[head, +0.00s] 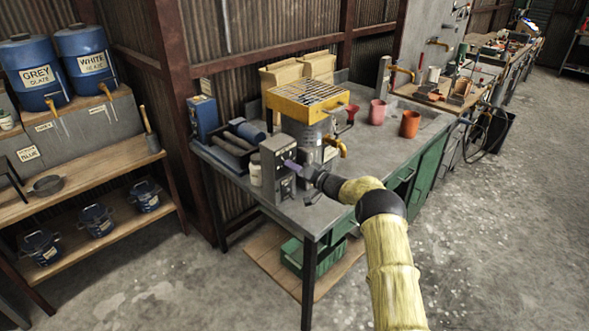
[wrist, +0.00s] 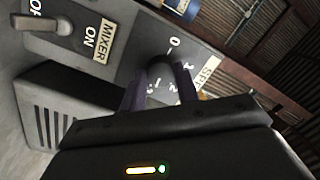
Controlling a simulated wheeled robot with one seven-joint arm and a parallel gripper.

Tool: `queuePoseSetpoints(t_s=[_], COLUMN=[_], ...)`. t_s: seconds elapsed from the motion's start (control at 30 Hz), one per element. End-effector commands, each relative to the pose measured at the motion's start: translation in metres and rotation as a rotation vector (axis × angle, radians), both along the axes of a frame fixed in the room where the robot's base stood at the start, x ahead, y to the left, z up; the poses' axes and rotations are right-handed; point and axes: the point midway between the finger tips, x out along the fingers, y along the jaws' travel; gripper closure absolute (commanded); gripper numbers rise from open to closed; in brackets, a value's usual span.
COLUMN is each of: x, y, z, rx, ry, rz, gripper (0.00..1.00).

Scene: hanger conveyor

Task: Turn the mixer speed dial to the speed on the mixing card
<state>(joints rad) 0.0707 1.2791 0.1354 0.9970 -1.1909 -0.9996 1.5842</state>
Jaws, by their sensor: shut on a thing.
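The mixer control box (head: 277,165) is a grey box on the near end of the workbench. In the wrist view its panel (wrist: 121,68) appears tilted, with a "MIXER" label, an ON marking and a toggle switch (wrist: 42,27). The dark speed dial (wrist: 160,68) sits on this panel, with a 0 and other marks around it; a partly hidden label is beside it. My gripper (wrist: 158,88) is shut on the dial, one purple finger on each side. The dial's pointer and several marks are hidden or too blurred to read. I cannot make out a mixing card.
A yellow-topped machine with a grate (head: 306,93) stands behind the control box. Pink (head: 377,112) and orange (head: 410,124) cups stand to its right. A shelf with blue containers (head: 27,71) is at the left. Open floor lies in front.

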Motion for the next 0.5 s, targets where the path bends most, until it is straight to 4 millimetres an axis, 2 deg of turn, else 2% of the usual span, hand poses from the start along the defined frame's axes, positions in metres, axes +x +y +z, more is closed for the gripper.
queuePoseSetpoints(t_s=[0.03, 0.5], x=[-0.0010, -0.0014], y=[-0.0008, -0.0001], z=[-0.0054, -0.0057], rx=[0.014, 0.085], ry=[0.025, 0.097], rz=[0.000, 0.001], gripper=[0.91, 0.92])
